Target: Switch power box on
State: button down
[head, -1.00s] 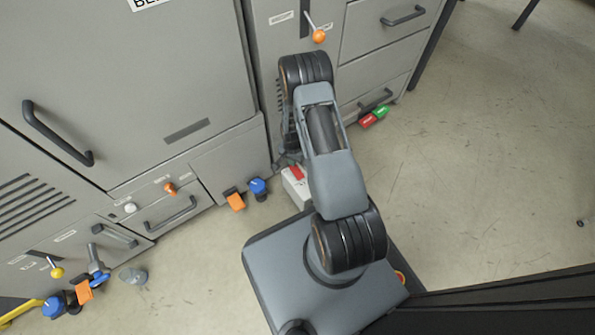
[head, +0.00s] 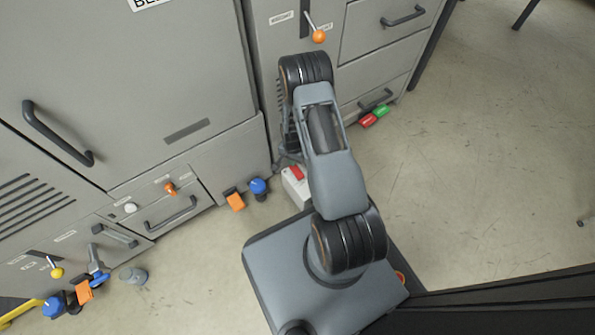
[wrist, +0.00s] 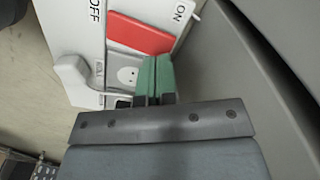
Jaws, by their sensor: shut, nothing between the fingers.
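The power box (wrist: 85,30) is a white box with a red rocker switch (wrist: 140,33) between the labels OFF and ON. A round socket and a grey plug with a cable show beside the switch. In the head view, the power box (head: 294,190) stands on the floor by the grey cabinet, partly behind my arm, with its red switch (head: 296,172) on top. My gripper (wrist: 156,62) has its green fingertips together and empty, just beside the switch near its ON end. I cannot tell whether they touch the box.
The grey cabinet (head: 125,80) stands close beside the box and my arm. An orange-tipped lever (head: 318,36) is above. A blue knob (head: 258,186) and an orange block (head: 235,200) are left of the box. Open floor (head: 480,150) lies right.

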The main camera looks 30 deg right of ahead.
jog(key=shift+f+b, duration=1)
jog(key=shift+f, duration=0.55)
dwell(0.8)
jog(key=shift+r+p, duration=2.6)
jog(key=shift+r, duration=0.95)
jog(key=shift+r, duration=0.25)
jog(key=s+a+r+n+t+p, duration=0.1)
jog(key=a+r+n+p, duration=0.15)
jog(key=r+p, duration=1.4)
jog(key=a+r+n+t+p, duration=0.1)
jog(key=a+r+n+p, duration=0.15)
jog(key=r, duration=2.65)
jog(key=s+a+r+n+p, duration=0.1)
jog(key=s+r+p, duration=0.4)
jog(key=r, duration=0.5)
jog(key=s+a+r+n+t+p, duration=0.1)
jog(key=s+r+p, duration=0.4)
jog(key=r, duration=0.5)
jog(key=s+a+r+n+p, duration=0.2)
jog(key=s+r+p, duration=0.3)
jog(key=r+p, duration=0.3)
notch_tip(320, 180, up, 2)
jog(key=shift+a+r+n+t, duration=0.1)
jog(key=shift+a+n+t, duration=0.2)
jog(key=shift+n, duration=0.5)
